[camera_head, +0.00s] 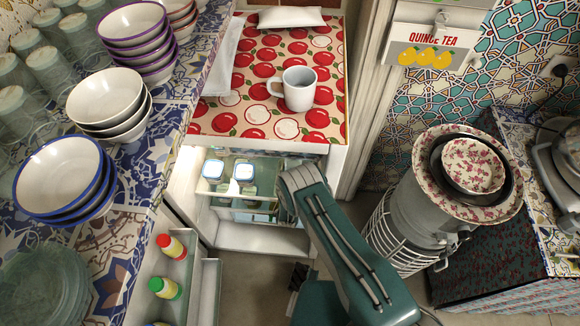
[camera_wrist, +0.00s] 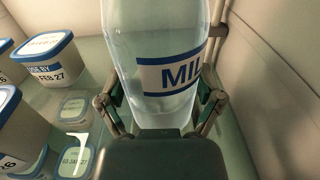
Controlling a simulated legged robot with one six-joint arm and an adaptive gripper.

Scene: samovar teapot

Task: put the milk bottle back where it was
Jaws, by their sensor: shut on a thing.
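The milk bottle (camera_wrist: 160,40) is clear, with a blue and white label reading "MIL", and fills the middle of the wrist view. My gripper (camera_wrist: 163,100) has a finger on each side of the bottle's lower part and is shut on it. The bottle looks roughly upright above or on a glass shelf (camera_wrist: 90,95) inside the fridge; I cannot tell whether its base touches. In the head view my arm reaches down to the open fridge (camera_head: 265,240), and the gripper and bottle are hidden there.
Blue-lidded tubs (camera_wrist: 48,60) with date labels stand left of the bottle. The fridge's pale wall (camera_wrist: 255,90) is close on the right. A white mug (camera_head: 297,88) stands on the apple-print cloth above. Red-capped (camera_head: 172,246) and green (camera_head: 164,288) containers sit in racks at left.

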